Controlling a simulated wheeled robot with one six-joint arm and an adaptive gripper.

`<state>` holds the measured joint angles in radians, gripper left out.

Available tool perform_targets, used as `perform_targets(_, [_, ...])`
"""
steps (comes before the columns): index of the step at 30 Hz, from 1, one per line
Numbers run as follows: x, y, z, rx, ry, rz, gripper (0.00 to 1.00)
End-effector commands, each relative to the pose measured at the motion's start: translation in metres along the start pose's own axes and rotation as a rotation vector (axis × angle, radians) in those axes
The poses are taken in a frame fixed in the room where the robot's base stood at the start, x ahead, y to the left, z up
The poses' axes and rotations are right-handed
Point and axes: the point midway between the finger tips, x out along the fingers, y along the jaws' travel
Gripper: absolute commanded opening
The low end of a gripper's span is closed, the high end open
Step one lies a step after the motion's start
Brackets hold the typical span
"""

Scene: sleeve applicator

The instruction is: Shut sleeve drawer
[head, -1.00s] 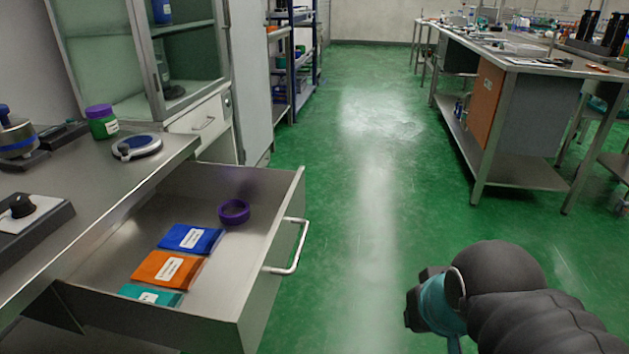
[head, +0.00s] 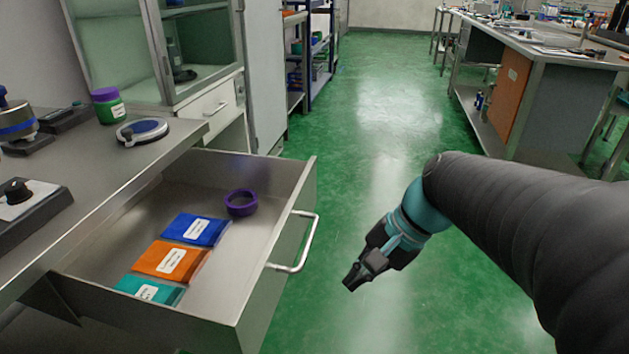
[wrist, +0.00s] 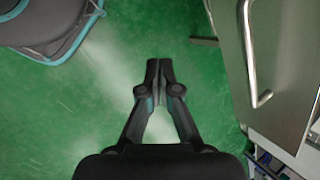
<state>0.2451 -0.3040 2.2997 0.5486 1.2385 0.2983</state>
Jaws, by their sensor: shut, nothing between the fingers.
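The sleeve drawer (head: 275,270) is a steel drawer standing open from under the bench in the head view. It holds a blue packet (head: 195,230), an orange packet (head: 171,262), a teal packet (head: 150,290) and a purple ring (head: 241,203). Its bar handle (head: 306,250) is on the front face, and the handle also shows at the right in the wrist view (wrist: 249,60). My gripper (head: 350,284) is shut and empty, to the right of the handle and apart from it, over the floor. Its closed fingertips show in the wrist view (wrist: 159,66).
The steel bench (head: 110,165) carries a green jar with purple lid (head: 108,105) and a round blue-grey device (head: 142,131). A glass cabinet (head: 195,55) stands behind. A steel table (head: 540,70) is at the back right. Green floor (head: 375,120) lies clear between.

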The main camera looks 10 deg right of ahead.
Motion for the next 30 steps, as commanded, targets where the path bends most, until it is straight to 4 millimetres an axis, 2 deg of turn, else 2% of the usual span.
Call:
perform_targets(5, [0.005,-0.03,-0.035,0.334,-0.243,-0.156,0.0])
perform_targets(10, [-0.004,-0.054,-0.084,0.613,-0.473,-0.325,0.0])
perform_targets(15, [-0.022,-0.064,-0.141,0.828,-0.685,-0.495,0.0])
perform_targets(19, [-0.034,-0.062,-0.175,0.926,-0.802,-0.593,0.0])
perform_targets(24, [-0.043,-0.059,-0.198,0.98,-0.879,-0.661,0.0])
perform_targets(30, [-0.038,-0.071,-0.196,0.986,-0.893,-0.669,0.0])
